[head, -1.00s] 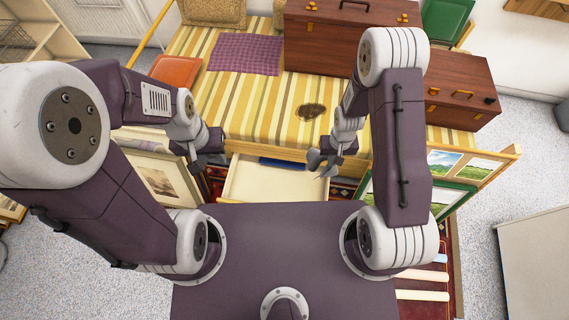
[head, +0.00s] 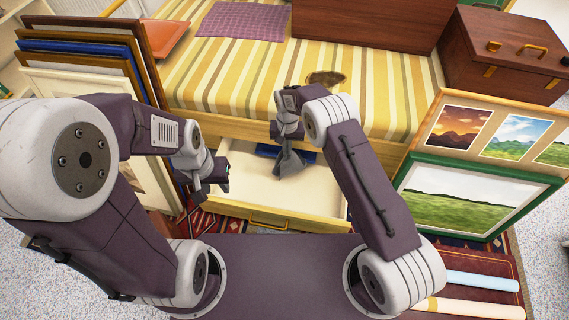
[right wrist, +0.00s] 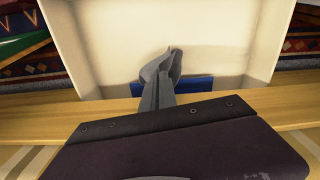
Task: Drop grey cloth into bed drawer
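The bed drawer (head: 315,205) is pulled out, with a cream inside and a wooden front; it also fills the right wrist view (right wrist: 115,55). My right gripper (head: 287,141) is over the back part of the drawer. It is shut on the grey cloth (head: 289,162), which hangs from the fingers over the drawer's inside. The cloth also shows at the fingertips in the right wrist view (right wrist: 161,65). My left gripper (head: 222,176) is at the drawer's left side, with no cloth in it; its finger opening is unclear.
A flat blue item (head: 268,151) lies at the back of the drawer. The striped bed (head: 240,85) is behind. Framed prints (head: 85,60) stand at left, and a green-framed landscape (head: 475,198) stands at right. Most of the drawer floor is bare.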

